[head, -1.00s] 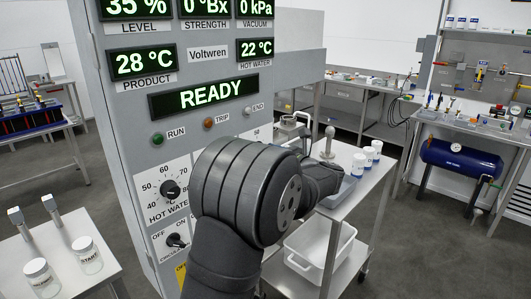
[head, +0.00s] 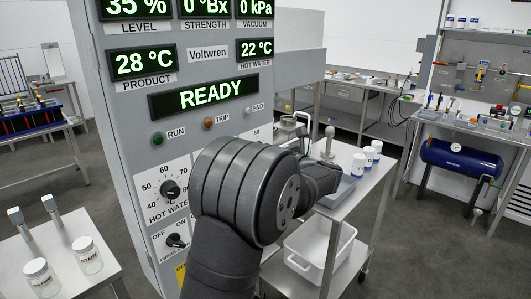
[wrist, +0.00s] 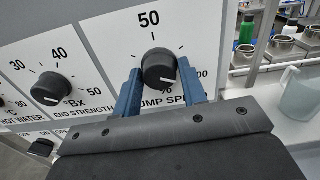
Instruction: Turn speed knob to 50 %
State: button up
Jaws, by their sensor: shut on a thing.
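The black pump speed knob (wrist: 159,64) is in the upper middle of the wrist view. Its scale (wrist: 149,18) shows 50 straight above it and 100 at the right; the label below is partly covered. A white mark shows on the knob's lower right part, away from the 50. My gripper (wrist: 158,76) has one blue finger on each side of the knob and is shut on it. In the head view my arm hides the knob and the gripper. The cabinet's display (head: 205,95) reads READY.
The end strength knob (wrist: 52,88) is close to the left of my gripper. The hot water knob (head: 170,190) and a circulation switch (head: 177,240) are further left on the panel. A steel trolley (head: 352,205) with white jars stands right of the cabinet.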

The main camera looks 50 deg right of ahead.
jog(key=shift+d+n, duration=0.1)
jog(key=shift+n, duration=11.3)
jog(key=o, duration=1)
jog(key=shift+r, duration=0.1)
jog(key=shift+c, duration=0.2)
jog(key=shift+s, duration=0.1)
jog(key=s, duration=1.7)
jog(key=shift+s, duration=0.15)
